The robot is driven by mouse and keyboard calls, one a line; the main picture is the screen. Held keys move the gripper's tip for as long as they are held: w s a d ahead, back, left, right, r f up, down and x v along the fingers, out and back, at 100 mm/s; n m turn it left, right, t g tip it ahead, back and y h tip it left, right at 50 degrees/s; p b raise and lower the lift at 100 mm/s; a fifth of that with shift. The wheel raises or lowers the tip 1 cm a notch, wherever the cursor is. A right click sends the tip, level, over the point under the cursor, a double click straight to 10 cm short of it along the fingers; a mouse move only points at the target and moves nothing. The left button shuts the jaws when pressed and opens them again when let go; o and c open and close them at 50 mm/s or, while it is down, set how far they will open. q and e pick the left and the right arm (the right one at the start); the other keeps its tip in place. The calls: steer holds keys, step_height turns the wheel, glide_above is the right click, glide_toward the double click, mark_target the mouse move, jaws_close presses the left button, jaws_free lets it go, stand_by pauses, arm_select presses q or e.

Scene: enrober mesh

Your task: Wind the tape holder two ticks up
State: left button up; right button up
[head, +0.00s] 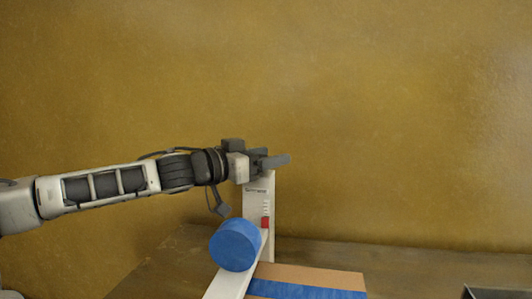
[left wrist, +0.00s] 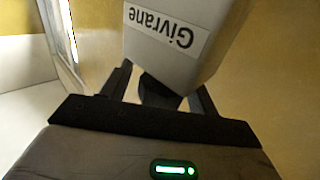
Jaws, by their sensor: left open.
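A white upright post (head: 258,206) stands on the table with a small tick scale and a red marker (head: 265,222) on its face. A blue round drum (head: 235,245) sits at its lower front, beside a white arm or rail (head: 232,279). My left gripper (head: 276,160) is open at the top of the post. In the left wrist view the post's white body (left wrist: 170,55) bears the upside-down label "Givrane". A dark piece (left wrist: 158,91) shows between the open fingers; I cannot tell whether they touch it. The post's top is partly hidden by the gripper. My right gripper is out of view.
A tan board (head: 315,275) with a blue stripe (head: 305,290) lies right of the post. A dark-edged tray or box (head: 497,292) is cut off at the lower right. The brown table (head: 410,262) between them is clear. A plain ochre wall stands behind.

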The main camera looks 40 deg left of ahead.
arm_select(q)
steer(key=c, duration=1)
steer(key=shift+o, duration=0.2)
